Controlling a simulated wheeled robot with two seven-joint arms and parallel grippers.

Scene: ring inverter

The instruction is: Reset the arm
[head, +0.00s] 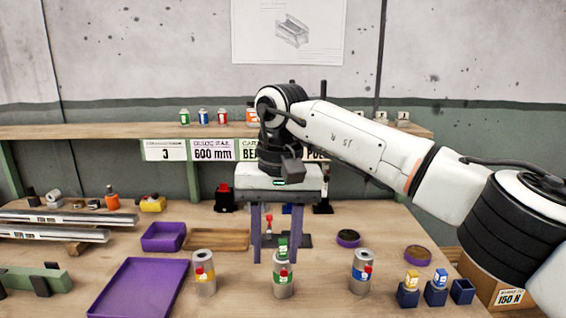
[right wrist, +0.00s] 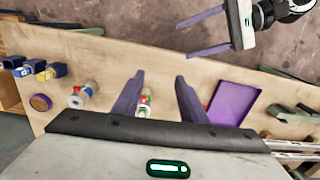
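My right gripper (head: 276,235) hangs fingers-down over the middle of the table. Its two purple fingers are apart, with nothing held between them. In the right wrist view the gripper (right wrist: 158,95) is also open. A grey cylinder with a green label (head: 283,284) stands just in front of or below the fingers, with a small green-topped piece (head: 283,247) on it. The exact gap to the fingers cannot be told. My left gripper shows only in the right wrist view (right wrist: 205,38), at the top, with its purple fingers apart and empty.
A purple tray (head: 140,290) and purple bin (head: 163,237) are left. Small blue holders (head: 461,292) stand right. A shelf (head: 95,132) runs behind.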

